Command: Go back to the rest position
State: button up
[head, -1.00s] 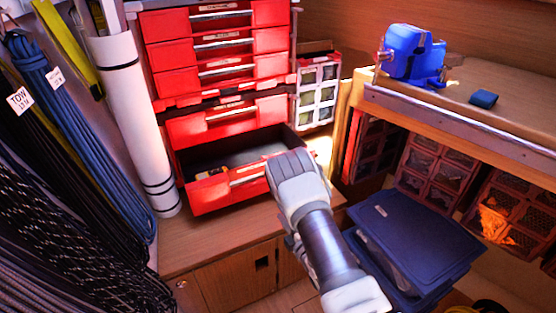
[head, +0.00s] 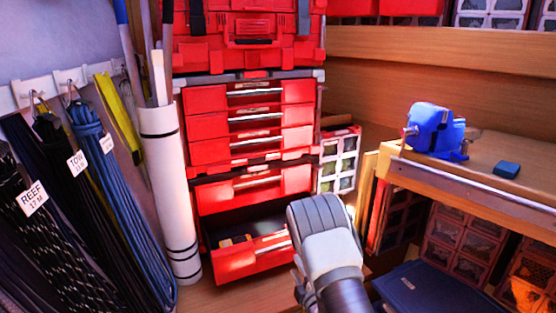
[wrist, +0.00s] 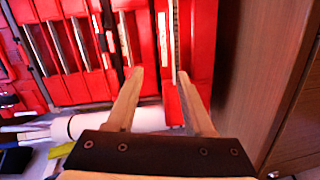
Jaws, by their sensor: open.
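My gripper (wrist: 161,74) is open in the wrist view, with its two fingers spread apart and nothing gripped between them. Red drawer fronts with pale handles lie beyond the fingertips. In the head view my arm reaches up from the bottom, right of centre, in front of the red drawer cabinet (head: 250,153); my fingers are hidden there behind my wrist. The bottom drawer (head: 250,262) of the cabinet is pulled out, with a small dark and yellow item inside. My wrist overlaps the drawer's right end, and I cannot tell the gap to it.
A white roll (head: 168,190) stands left of the cabinet. Coiled lines with tags hang on the left wall. A workbench (head: 480,185) with a blue vise (head: 435,130) is on the right. A dark blue box lid (head: 430,290) lies low at the lower right.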

jog(key=s+d+r+m+g+h, duration=0.1)
jog(key=d+r+m+h, duration=0.1)
jog(key=r+m, duration=0.35)
jog(key=s+d+r+m+g+h, duration=0.1)
jog(key=s+d+r+m+g, duration=0.1)
jog(key=r, duration=0.6)
jog(key=s+d+r+m+g+h, duration=0.1)
jog(key=d+r+m+h, duration=0.15)
jog(key=r, duration=0.45)
jog(key=s+d+r+m+g, duration=0.1)
jog(key=s+r+m+g, duration=0.3)
jog(key=s, duration=1.1)
jog(key=s+d+r+m+g, duration=0.15)
jog(key=s+r+m, duration=0.35)
jog(key=s, duration=1.1)
notch_tip(320, 180, up, 17)
jog(key=p, duration=1.7)
jog(key=shift+a+f+m+g, duration=0.2)
jog(key=shift+a+m+g, duration=0.15)
jog(key=shift+g, duration=0.1)
